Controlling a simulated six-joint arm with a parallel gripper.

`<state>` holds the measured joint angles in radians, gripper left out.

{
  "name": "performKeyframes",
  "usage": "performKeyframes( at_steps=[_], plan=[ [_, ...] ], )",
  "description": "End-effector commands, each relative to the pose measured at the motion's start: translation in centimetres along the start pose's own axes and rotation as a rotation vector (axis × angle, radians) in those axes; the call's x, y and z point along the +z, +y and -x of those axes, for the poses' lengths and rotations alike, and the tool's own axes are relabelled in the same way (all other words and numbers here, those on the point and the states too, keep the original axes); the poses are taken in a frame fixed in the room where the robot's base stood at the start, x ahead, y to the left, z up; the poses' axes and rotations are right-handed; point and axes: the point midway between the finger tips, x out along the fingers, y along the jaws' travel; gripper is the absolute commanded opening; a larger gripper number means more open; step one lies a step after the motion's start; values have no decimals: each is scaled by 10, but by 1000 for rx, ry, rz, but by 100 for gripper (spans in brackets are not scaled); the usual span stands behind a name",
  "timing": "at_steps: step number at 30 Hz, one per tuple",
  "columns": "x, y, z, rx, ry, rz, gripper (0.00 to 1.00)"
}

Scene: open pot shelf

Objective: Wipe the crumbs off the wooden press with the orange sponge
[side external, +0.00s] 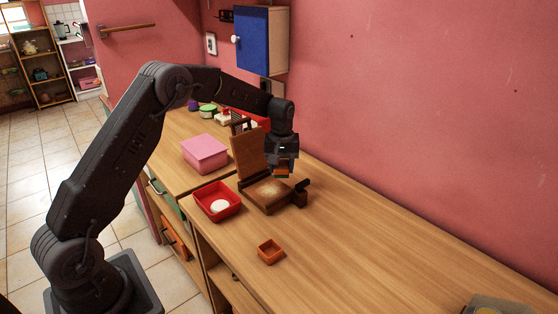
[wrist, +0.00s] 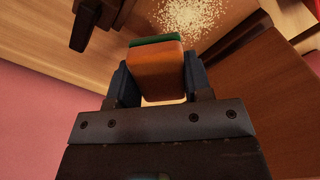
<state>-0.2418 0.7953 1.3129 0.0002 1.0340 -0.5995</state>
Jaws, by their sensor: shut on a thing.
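My gripper (side external: 281,168) is shut on the orange sponge (wrist: 160,72), which has a green layer at its far end in the wrist view. In the side view the sponge (side external: 282,172) is small, held above the back part of the wooden press (side external: 262,205). The press is open, with its lid (side external: 248,152) standing up and a dark handle (side external: 302,186) at its right. Pale crumbs (wrist: 190,16) lie in a patch on the press base, just beyond the sponge in the wrist view. The crumbs (side external: 271,190) also show in the side view. The sponge looks apart from them.
A red tray (side external: 232,211) with a white round thing stands left of the press. A small orange box (side external: 270,252) stands in front. A pink box (side external: 205,153) is farther left. A blue cabinet (side external: 262,42) hangs on the wall behind. The counter's right side (side external: 390,250) is mostly clear.

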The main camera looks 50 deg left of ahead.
Motion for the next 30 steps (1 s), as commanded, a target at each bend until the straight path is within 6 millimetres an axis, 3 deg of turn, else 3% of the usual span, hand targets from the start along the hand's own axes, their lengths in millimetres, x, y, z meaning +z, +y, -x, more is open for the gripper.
performKeyframes(
  at_steps=[16,30],
  plan=[
    [0,-1,-57,-2,-3,0,24],
    [29,-34,-56,-2,-3,1,20]
  ],
)
